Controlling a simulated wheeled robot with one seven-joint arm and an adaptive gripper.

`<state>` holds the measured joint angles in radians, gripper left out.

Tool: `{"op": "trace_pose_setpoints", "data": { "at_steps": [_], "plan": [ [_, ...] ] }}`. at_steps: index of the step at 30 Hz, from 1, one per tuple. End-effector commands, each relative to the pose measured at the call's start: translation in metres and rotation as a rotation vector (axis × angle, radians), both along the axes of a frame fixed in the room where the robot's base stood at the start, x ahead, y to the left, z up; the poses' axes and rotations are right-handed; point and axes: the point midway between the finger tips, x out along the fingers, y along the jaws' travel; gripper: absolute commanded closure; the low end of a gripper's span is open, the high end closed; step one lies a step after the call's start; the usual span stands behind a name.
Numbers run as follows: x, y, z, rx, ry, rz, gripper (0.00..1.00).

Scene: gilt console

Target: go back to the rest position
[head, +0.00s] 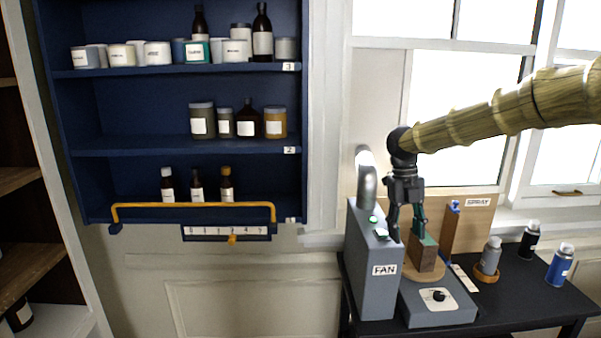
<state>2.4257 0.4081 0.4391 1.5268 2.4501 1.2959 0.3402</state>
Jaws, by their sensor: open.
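My gripper (407,226) hangs fingers-down from my arm, which comes in from the right. It is open, close to the top of the grey fan box (370,285). Behind or beside the fingers stands a block (422,257), brown below and green above, on a round tan disc (411,273). I cannot tell whether a finger touches the block or the fan box. Nothing shows held between the fingers.
A dark table (520,305) carries a grey unit with a black knob (438,296), a wooden SPRAY board (474,224), and grey (490,256), black (529,240) and blue (560,265) spray cans. A blue shelf (180,88) with jars and bottles hangs left. A window is behind.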

Motion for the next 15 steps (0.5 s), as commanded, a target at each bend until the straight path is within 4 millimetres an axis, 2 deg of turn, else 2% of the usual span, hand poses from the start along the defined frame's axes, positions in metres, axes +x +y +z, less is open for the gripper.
{"op": "trace_pose_setpoints", "data": {
  "at_steps": [1,8,11,15],
  "plan": [
    [-0.001,-0.002,-0.013,-0.022,0.005,0.019,0.52],
    [-0.010,-0.021,-0.065,-0.146,0.018,0.131,0.52],
    [-0.013,-0.032,-0.095,-0.213,0.030,0.205,0.52],
    [-0.023,-0.049,-0.152,-0.333,0.056,0.367,0.52]
  ]
}}
